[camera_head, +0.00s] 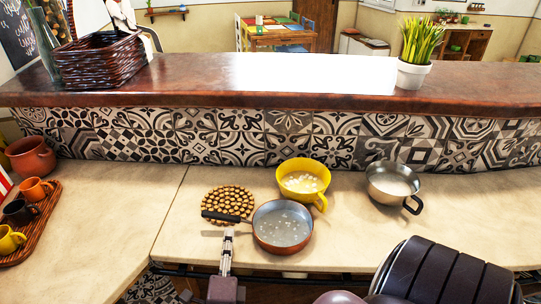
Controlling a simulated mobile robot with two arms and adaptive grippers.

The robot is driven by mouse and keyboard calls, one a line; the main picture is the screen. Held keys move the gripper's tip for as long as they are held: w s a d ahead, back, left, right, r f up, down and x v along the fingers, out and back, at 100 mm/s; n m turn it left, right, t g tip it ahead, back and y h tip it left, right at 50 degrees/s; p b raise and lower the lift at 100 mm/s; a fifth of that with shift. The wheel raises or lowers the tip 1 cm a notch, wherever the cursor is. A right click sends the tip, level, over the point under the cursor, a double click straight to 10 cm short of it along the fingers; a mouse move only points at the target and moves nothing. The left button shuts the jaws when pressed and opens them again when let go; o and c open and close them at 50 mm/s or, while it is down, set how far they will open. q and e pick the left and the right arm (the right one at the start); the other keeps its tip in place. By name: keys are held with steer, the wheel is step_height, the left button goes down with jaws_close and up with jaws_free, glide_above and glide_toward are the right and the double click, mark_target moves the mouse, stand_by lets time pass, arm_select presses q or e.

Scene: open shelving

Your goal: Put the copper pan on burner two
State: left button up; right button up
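The copper pan (283,228) is at the front of the pale counter, with a grey inside and a copper-coloured rim. Its black handle (217,216) points left, over the front part of a round cork trivet (228,198). My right gripper (228,237) comes up from the bottom of the picture, with its tip just below the handle in the view. It is seen nearly edge-on, so I cannot tell whether its fingers are apart or closed, or whether they touch the handle. My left gripper is not in view. No burner can be made out.
A yellow pot (303,181) stands close behind the pan, and a steel pan (393,184) is to the right. A tray (41,222) with cups is at far left. A raised ledge (200,76) holds a basket (98,62) and plant (416,72). Counter left of the trivet is clear.

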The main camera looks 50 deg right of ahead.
mark_target(230, 221)
steer(key=p+x, duration=0.2)
steer(key=x, duration=0.4)
steer(key=shift+w+d+r, duration=0.1)
steer(key=shift+w+d, duration=0.1)
steer(key=shift+w+d+p, duration=0.3)
steer(key=shift+w+d, duration=0.1)
jaws_close()
